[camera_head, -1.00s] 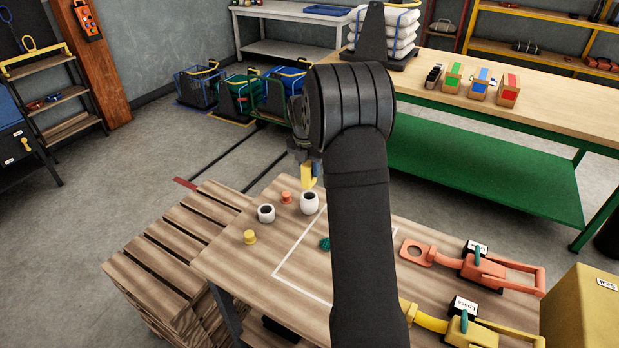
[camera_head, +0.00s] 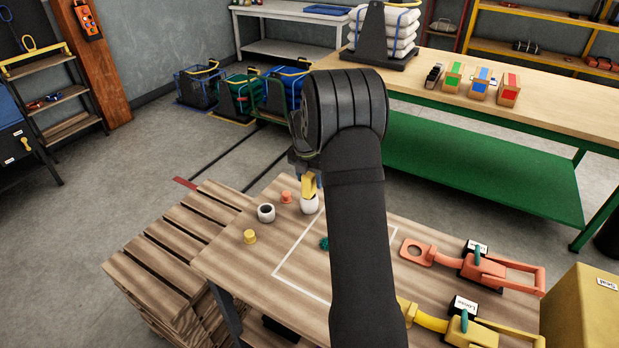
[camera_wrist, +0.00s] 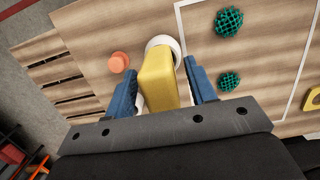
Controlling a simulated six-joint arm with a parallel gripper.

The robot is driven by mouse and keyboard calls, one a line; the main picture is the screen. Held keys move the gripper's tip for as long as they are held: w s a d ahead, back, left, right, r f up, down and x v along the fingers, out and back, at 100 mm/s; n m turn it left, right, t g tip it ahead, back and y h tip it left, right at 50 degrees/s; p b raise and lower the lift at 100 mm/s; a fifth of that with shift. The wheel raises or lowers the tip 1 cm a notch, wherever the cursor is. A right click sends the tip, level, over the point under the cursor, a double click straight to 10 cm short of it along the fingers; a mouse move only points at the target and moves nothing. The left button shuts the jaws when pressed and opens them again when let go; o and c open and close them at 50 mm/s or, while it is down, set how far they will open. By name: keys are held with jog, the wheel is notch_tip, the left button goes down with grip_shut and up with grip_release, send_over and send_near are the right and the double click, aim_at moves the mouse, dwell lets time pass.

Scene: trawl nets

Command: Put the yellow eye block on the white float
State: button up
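The yellow eye block (camera_head: 308,186) is held upright between my gripper's fingers, at the top of a white float (camera_head: 309,205). The white float (camera_wrist: 163,42) shows partly behind the block. The block's lower end is hidden there, so I cannot tell whether it touches the float.
A second white round piece with a dark opening (camera_head: 266,213), an orange piece (camera_head: 286,197) and a yellow piece (camera_head: 249,237) stand nearby on the wooden table (camera_head: 240,265). Green netted balls (camera_wrist: 228,22) lie to the right. Orange (camera_head: 480,268) and yellow (camera_head: 480,330) tools lie farther right.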

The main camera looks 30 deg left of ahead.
jog(key=shift+r, duration=0.1)
jog(key=r, duration=0.4)
jog(key=s+r, duration=0.1)
jog(key=r, duration=0.7)
jog(key=shift+s, duration=0.4)
jog(key=f, duration=0.4)
jog(key=w+f, duration=0.1)
jog(key=f, duration=0.3)
jog(key=w+f, duration=0.1)
jog(key=f, duration=0.3)
jog(key=shift+f, duration=0.2)
notch_tip(320, 180, up, 3)
jog(key=shift+s+f, duration=0.1)
jog(key=shift+r, duration=0.8)
